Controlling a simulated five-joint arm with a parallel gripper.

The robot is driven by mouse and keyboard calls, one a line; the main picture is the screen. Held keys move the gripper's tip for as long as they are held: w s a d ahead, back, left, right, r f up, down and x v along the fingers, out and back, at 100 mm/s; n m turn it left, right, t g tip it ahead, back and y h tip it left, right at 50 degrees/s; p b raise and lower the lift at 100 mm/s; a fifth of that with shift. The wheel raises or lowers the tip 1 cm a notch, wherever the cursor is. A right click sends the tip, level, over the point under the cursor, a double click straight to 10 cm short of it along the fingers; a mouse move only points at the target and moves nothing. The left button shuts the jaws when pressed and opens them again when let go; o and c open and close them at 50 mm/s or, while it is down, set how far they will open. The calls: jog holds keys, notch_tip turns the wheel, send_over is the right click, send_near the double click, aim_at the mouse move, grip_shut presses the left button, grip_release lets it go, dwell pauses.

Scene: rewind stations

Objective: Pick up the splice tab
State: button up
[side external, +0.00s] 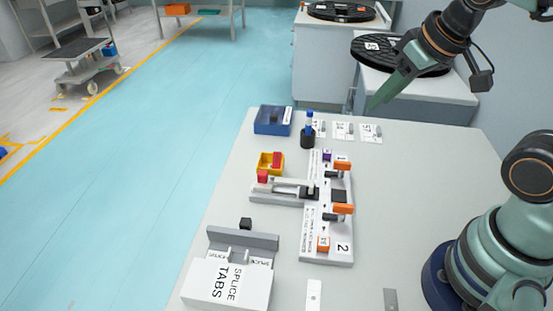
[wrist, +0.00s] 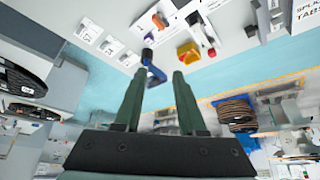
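A white dispenser (side external: 228,283) lettered SPLICE TABS stands at the table's near left. Small pieces marked SPLICE (side external: 222,255) show at its back edge, but I cannot make out a single tab clearly. The dispenser also shows at the top right corner of the wrist view (wrist: 303,15), partly cut off. My gripper (side external: 373,105) is high over the far part of the table, well apart from the dispenser. In the wrist view its two green fingers (wrist: 157,76) stand apart with nothing held between them.
A splicing station (side external: 312,254) with orange clamps is mid-table. A yellow bin (side external: 264,169), a blue box (side external: 261,121), a pen in a black holder (side external: 308,138) and white cards (side external: 343,130) lie beyond. Black reels (side external: 385,61) stand on cabinets behind.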

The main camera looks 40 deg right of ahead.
jog(key=w+a+m+g, duration=0.2)
jog(key=w+a, duration=0.1)
jog(key=a, duration=0.4)
jog(key=m+g, duration=0.4)
jog(key=m, duration=0.3)
send_over(246, 255)
jog(key=f, duration=1.8)
jog(key=shift+w+f, duration=0.15)
jog(key=shift+w, duration=0.1)
jog(key=shift+s+f, duration=0.15)
jog(key=shift+f, duration=1.25)
jog(key=shift+s+f, duration=0.1)
jog(key=shift+f, duration=1.25)
grip_shut()
